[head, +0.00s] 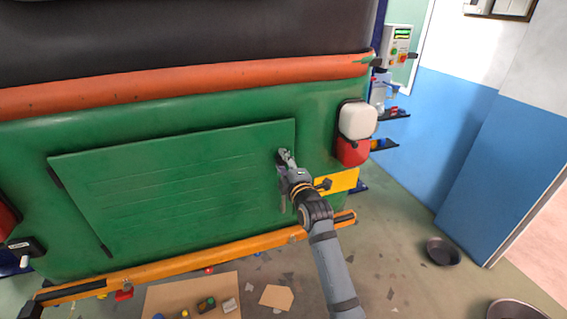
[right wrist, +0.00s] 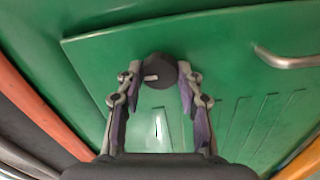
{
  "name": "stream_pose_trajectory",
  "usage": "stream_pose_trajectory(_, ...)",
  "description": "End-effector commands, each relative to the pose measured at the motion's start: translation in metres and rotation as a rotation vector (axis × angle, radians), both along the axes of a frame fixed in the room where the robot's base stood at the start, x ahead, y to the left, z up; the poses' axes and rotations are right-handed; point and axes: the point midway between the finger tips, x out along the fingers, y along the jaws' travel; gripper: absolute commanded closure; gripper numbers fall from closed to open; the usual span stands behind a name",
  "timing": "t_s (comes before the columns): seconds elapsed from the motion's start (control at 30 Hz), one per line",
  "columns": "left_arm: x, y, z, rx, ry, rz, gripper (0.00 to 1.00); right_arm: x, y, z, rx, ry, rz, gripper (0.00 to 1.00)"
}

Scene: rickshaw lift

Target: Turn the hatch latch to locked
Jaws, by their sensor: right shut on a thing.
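The green hatch (head: 170,190) is a closed, ribbed panel on the back of the green rickshaw body. It also fills much of the right wrist view (right wrist: 230,100). The latch is a dark round knob (right wrist: 160,66) with a small pale mark, near the hatch's edge. My right gripper (head: 284,157) is at the hatch's right edge and hides the latch in the head view. In the right wrist view its two fingertips (right wrist: 160,76) are closed on either side of the knob. My left gripper is in neither view.
A silver handle (right wrist: 288,58) curves out from the hatch. A white and red tail lamp (head: 356,130) is to the right of my gripper. An orange bumper bar (head: 190,262) runs below the hatch. Cardboard (head: 195,297) and scraps lie on the floor. Floor at right holds a dark bowl (head: 442,251).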

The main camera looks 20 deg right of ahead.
Motion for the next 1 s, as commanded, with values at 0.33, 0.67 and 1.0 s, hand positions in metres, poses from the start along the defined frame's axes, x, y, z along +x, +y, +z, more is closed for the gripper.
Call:
stream_pose_trajectory(0.33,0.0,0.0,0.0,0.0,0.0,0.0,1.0,0.0,0.0,0.0,-0.001,0.0,0.0,0.4)
stream_pose_trajectory(0.67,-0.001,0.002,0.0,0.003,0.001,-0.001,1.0,-0.013,0.0,-0.001,0.0,0.001,0.0,0.4)
stream_pose_trajectory(1.0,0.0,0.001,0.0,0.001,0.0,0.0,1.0,-0.092,-0.003,-0.002,0.0,0.003,0.0,0.4)
